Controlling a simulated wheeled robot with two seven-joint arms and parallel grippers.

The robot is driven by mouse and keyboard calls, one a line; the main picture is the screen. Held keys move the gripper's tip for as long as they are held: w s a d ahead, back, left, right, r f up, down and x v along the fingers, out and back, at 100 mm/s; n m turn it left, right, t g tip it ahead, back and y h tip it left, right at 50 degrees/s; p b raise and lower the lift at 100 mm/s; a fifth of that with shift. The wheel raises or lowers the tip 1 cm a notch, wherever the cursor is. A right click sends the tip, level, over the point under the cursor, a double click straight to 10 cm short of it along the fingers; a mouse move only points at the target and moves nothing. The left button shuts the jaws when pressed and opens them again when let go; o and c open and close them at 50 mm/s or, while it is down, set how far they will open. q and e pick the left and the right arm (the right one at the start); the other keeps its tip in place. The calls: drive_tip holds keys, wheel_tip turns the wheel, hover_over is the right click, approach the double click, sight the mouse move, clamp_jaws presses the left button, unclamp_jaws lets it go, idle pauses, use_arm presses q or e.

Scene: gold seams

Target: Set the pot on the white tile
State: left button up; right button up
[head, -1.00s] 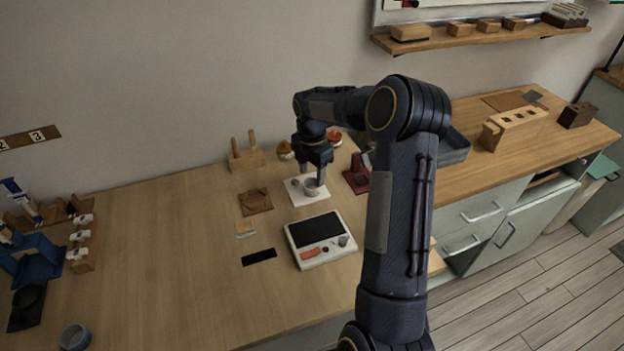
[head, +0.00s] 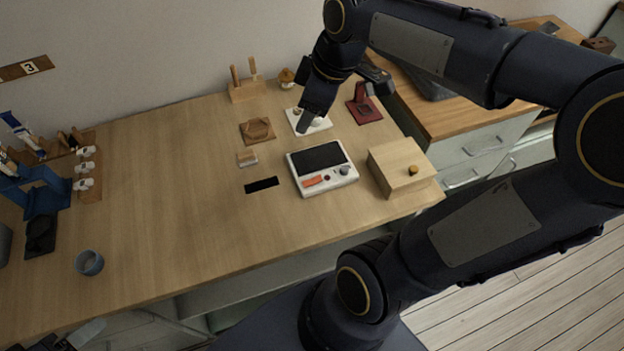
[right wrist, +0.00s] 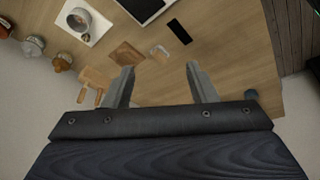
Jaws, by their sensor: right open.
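The white tile (head: 292,115) lies toward the back of the table. The pot, a small round grey cup, stands upright on it in the right wrist view (right wrist: 78,19), where the tile (right wrist: 97,30) shows at the upper left. In the head view my right gripper largely covers the pot. My right gripper (head: 304,126) appears in front of the tile there. In the right wrist view its two fingers (right wrist: 160,82) are spread with nothing between them, and the pot is apart from them. I do not make out my left gripper.
A white device with a dark screen (head: 320,160) and a wooden box with a knob (head: 398,165) stand nearer the front. A dark red stand (head: 364,106) is right of the tile; a pegged wooden rack (head: 247,90) is behind. A blue-grey bowl (head: 89,262) sits front left. The middle-left table is clear.

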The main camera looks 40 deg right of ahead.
drive_tip(key=s+a+f+m+t+y, duration=0.2)
drive_tip(key=s+a+f+m, duration=0.2)
drive_tip(key=s+a+m, duration=0.4)
drive_tip(key=s+m, duration=0.1)
drive_tip(key=s, duration=0.2)
drive_tip(key=shift+s+a+f, duration=0.3)
drive_tip(key=shift+s+f, duration=0.05)
drive_tip(key=shift+f, duration=0.05)
idle(0.3)
